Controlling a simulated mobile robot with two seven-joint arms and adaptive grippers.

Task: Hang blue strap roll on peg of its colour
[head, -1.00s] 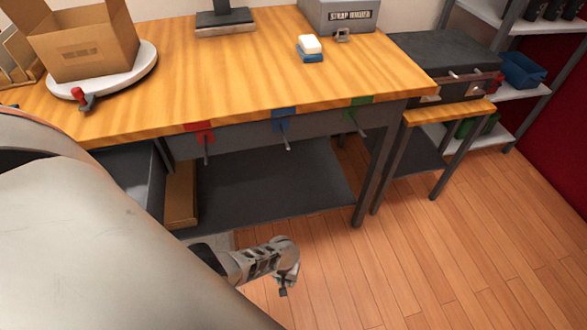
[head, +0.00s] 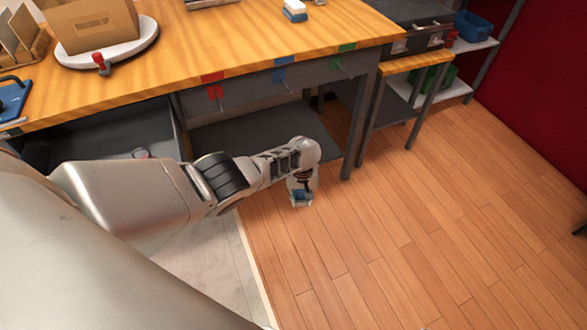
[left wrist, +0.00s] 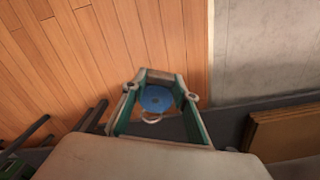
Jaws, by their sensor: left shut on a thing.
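My left gripper (head: 301,197) is in front of the workbench, above the floor. It is shut on the blue strap roll (left wrist: 156,98), which shows as a blue disc between the fingers in the left wrist view. In the head view only a small blue part of the roll shows at the fingertips. The peg under the blue tag (head: 284,76) sticks out of the bench's front, above and beyond the gripper, apart from the roll. Pegs with a red tag (head: 213,91) and a green tag (head: 343,64) flank it. My right gripper is not in view.
The wooden workbench (head: 190,55) holds a cardboard box (head: 95,25) on a white turntable. An open drawer (head: 100,135) juts out at left. A lower shelf (head: 250,135) lies below the pegs.

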